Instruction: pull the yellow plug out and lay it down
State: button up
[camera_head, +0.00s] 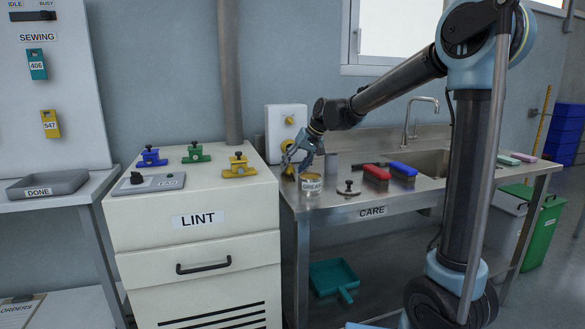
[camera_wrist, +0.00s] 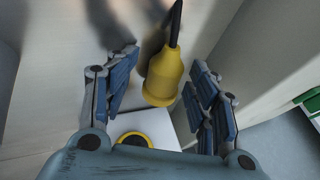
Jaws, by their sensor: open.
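The yellow plug (camera_wrist: 163,75) shows in the wrist view with its dark cable leading up from its narrow end. My gripper (camera_wrist: 160,92) is open, with one finger on each side of the plug and visible gaps between. The plug's wide end overlaps the edge of a white box (camera_wrist: 156,122). I cannot tell whether it touches the box or sits in it. A yellow ring with a dark centre (camera_wrist: 133,140) is on the box. In the head view my gripper (camera_head: 297,165) is low in front of the white box (camera_head: 273,133), hiding the plug's outline.
The grease tin (camera_head: 311,186) stands close to my gripper on the steel bench (camera_head: 365,206). A round lidded item (camera_head: 348,188), a red brush (camera_head: 376,173) and a blue brush (camera_head: 403,169) lie to the right. The LINT cabinet (camera_head: 195,240) stands close on the left.

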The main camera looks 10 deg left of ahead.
jog(key=v, duration=1.2)
jog(key=shift+f, duration=0.1)
